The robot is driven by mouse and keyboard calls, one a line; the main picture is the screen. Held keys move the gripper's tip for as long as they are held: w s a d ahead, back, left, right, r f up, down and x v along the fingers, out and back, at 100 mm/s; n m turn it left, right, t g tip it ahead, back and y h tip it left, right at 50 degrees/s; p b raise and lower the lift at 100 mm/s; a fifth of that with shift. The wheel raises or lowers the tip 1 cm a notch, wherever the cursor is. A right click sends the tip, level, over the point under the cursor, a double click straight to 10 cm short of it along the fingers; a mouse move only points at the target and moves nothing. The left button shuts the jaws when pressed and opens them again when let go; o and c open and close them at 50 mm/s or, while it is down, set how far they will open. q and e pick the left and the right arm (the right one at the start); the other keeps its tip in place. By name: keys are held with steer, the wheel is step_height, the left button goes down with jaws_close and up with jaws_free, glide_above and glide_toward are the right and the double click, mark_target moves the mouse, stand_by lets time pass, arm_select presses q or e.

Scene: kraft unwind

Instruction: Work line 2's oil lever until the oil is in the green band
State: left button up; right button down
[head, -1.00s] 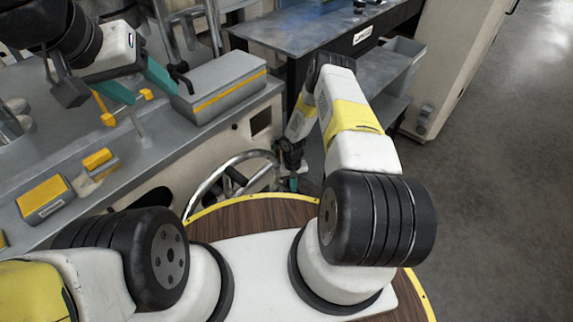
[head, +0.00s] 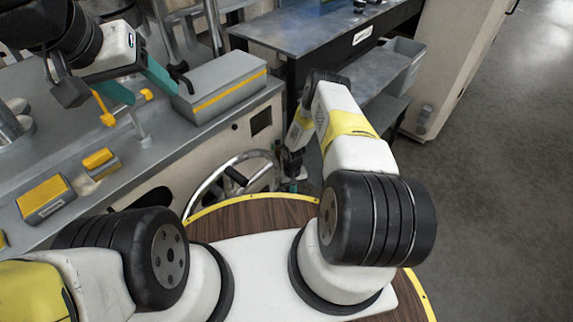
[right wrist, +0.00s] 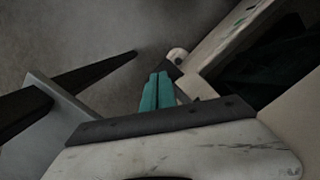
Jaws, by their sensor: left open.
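My left gripper (head: 138,84) is open above the grey machine top, its two teal fingers apart. A yellow lever-like part (head: 104,112) shows between and just below the fingers; I cannot tell if they touch it. A black curved handle (head: 181,76) stands just right of the right finger. I cannot tell which of these is line 2's oil lever. No oil gauge or green band can be made out. My right gripper (right wrist: 157,92) has its teal fingers together with nothing visible between them. It also shows low beside the machine in the head view (head: 292,186).
A long grey box with a yellow stripe (head: 222,88) lies right of the left gripper. Yellow-topped blocks (head: 45,198) sit on the machine's near edge. A metal handwheel (head: 205,185) is on its front, near my right gripper. A dark workbench (head: 310,32) stands behind.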

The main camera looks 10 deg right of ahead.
steer(key=shift+w+a+r, duration=0.1)
steer(key=shift+w+r, duration=0.15)
steer(key=shift+w, duration=0.5)
steer(key=shift+w+r, duration=0.25)
steer(key=shift+w, duration=0.45)
